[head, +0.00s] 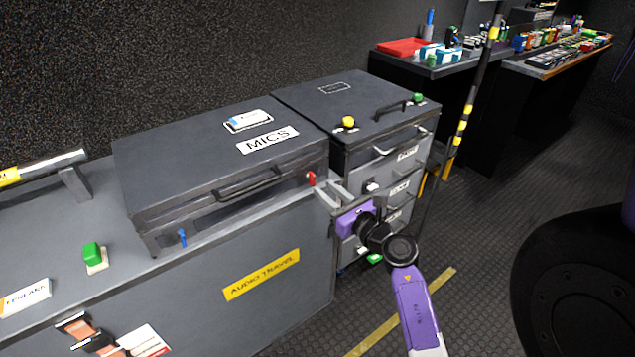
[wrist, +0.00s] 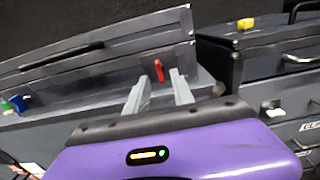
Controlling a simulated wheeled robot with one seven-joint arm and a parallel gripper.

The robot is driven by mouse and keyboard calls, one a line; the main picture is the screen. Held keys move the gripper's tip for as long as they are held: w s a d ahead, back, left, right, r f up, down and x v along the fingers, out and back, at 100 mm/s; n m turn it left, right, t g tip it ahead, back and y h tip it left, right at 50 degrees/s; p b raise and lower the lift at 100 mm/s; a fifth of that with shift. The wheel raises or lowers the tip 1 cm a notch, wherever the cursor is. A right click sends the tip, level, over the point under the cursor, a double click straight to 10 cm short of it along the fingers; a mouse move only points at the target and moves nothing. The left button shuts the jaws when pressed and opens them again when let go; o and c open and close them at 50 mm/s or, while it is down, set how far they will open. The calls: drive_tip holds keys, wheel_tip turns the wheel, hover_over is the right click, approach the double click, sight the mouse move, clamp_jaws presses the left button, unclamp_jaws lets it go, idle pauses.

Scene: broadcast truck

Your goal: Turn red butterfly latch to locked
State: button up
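The red butterfly latch (head: 311,178) is on the front face of the grey MICS case (head: 200,165), near its right end. In the wrist view the red latch (wrist: 159,70) stands roughly upright, seen between my two fingertips. My gripper (head: 328,192) is open, its two grey fingers pointing at the case front beside the latch. In the wrist view my gripper (wrist: 157,84) has a clear gap between the fingers. I cannot tell whether a finger touches the latch. A blue latch (head: 182,238) is at the left end of the same case front.
The case sits on a grey bench with a yellow AUDIO TRAVEL label (head: 261,275). A drawer cabinet (head: 340,95) with yellow and green knobs stands close on the right. A green switch (head: 92,254) is on the bench at left. Floor at right is partly clear.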

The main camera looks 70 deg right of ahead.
sight(311, 178)
drive_tip(key=shift+x, duration=2.6)
clamp_jaws()
